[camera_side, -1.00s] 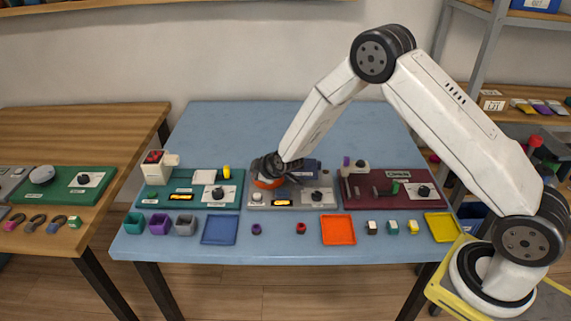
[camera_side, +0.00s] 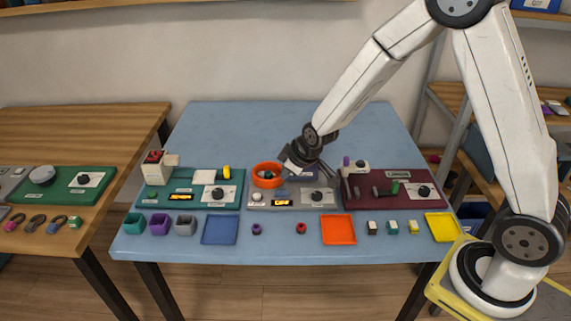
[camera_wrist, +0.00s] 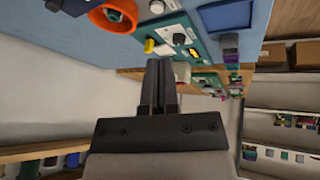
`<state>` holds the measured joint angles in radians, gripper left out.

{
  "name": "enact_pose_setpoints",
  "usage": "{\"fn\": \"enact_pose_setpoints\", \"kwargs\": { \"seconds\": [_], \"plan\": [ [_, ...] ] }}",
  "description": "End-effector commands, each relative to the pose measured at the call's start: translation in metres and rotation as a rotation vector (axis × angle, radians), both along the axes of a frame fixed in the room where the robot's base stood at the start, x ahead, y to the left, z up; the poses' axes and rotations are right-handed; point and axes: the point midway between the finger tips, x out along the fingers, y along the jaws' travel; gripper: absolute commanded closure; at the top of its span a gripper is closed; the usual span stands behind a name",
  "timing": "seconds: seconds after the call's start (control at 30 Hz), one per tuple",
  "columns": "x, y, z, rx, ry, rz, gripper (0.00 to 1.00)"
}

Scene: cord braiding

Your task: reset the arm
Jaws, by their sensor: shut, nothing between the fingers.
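My gripper (camera_side: 308,155) is above the back of the middle grey station (camera_side: 308,201) in the side view, tilted and clear of the blue table (camera_side: 270,135). Its fingers look small and dark there. In the wrist view my gripper (camera_wrist: 159,85) shows its two dark fingers close together with nothing between them.
A teal station (camera_side: 205,187) stands left and a maroon station (camera_side: 385,203) right. The table's back is clear.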

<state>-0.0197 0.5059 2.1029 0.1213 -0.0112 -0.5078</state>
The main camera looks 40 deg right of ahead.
Motion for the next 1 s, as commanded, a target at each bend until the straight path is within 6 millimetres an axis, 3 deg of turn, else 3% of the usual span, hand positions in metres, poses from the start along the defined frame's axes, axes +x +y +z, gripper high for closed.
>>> {"fn": "enact_pose_setpoints", "kwargs": {
  "seconds": [0.23, 0.6, 0.8, 1.0],
  "plan": [
    [-0.066, -0.003, 0.025, 0.075, 0.114, -0.129, 1.0],
    [-0.163, -0.008, 0.042, 0.137, 0.271, -0.325, 1.0],
    [-0.185, -0.009, 0.043, 0.144, 0.305, -0.374, 1.0],
    [-0.188, -0.009, 0.043, 0.145, 0.312, -0.381, 1.0]
  ]
}}
